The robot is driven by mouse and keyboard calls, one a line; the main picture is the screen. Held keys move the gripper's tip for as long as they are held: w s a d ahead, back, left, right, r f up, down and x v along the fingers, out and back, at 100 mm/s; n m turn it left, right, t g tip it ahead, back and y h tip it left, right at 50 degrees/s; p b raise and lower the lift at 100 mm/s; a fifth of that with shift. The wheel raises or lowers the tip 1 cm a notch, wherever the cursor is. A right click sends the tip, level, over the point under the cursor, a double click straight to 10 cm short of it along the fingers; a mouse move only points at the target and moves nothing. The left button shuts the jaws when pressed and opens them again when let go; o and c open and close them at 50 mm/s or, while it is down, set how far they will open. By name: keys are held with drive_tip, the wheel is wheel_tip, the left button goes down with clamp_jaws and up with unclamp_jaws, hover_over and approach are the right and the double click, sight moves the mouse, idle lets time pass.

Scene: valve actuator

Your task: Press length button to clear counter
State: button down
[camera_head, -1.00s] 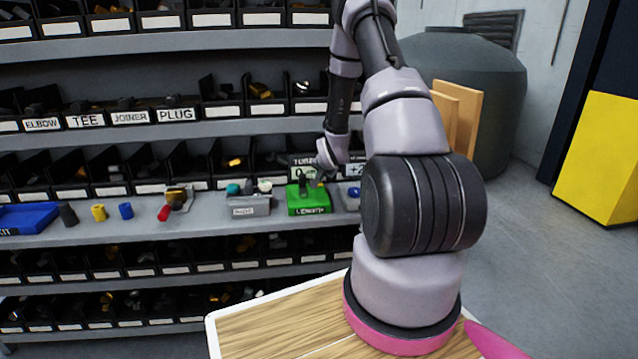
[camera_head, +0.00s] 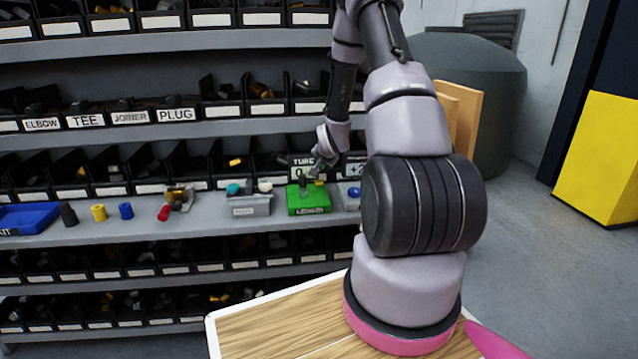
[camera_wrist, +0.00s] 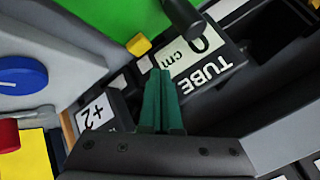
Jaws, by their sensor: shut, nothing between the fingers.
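The green box (camera_head: 308,208) labelled LENGTH stands on the middle shelf. A dark lever or knob (camera_head: 303,186) and a small yellow button (camera_head: 319,183) are on its top. In the wrist view, the green surface (camera_wrist: 112,14), the yellow button (camera_wrist: 138,45) and the dark lever (camera_wrist: 183,18) show at the top. The TUBE counter (camera_wrist: 205,62) reads 0 cm there. My gripper (camera_head: 311,174) is above the back of the box. Its green fingers (camera_wrist: 161,74) are shut and empty, pointing toward the counter, apart from the yellow button in the picture.
A "+2" sign (camera_wrist: 95,114) stands beside the counter. A grey box (camera_head: 248,205) with coloured knobs is left of the green box. A blue knob (camera_head: 354,191) is to its right. Parts bins fill the shelves behind, and a shelf (camera_head: 180,128) runs above.

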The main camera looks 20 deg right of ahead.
drive_tip(key=shift+r, duration=1.55)
wheel_tip(320, 180, up, 10)
drive_tip(key=n, duration=0.1)
hover_over(319, 183)
drive_tip(key=s+a, duration=0.3)
drive_tip(key=s+a+r+n, duration=0.1)
drive_tip(key=s+a+r, duration=0.25)
drive_tip(key=r, duration=0.25)
drive_tip(key=s+a+r+n, duration=0.1)
drive_tip(key=s+a+r, duration=0.1)
drive_tip(key=s+r, duration=0.4)
drive_tip(key=s+a+r+n+y, duration=0.1)
drive_tip(key=s+a+r, duration=0.2)
drive_tip(key=s, duration=0.4)
drive_tip(key=s+a+r+n+g+y, duration=0.1)
drive_tip(key=s+a+r, duration=0.2)
drive_tip(key=s, duration=0.5)
drive_tip(key=s+a+r+n+y, duration=0.1)
drive_tip(key=s+a+r+n, duration=0.1)
drive_tip(key=s, duration=0.6)
wheel_tip(319, 183, up, 2)
drive_tip(key=shift+s+a+r+g+y, duration=0.15)
drive_tip(key=shift+a+r+g+y, duration=0.2)
drive_tip(key=shift+a, duration=0.2)
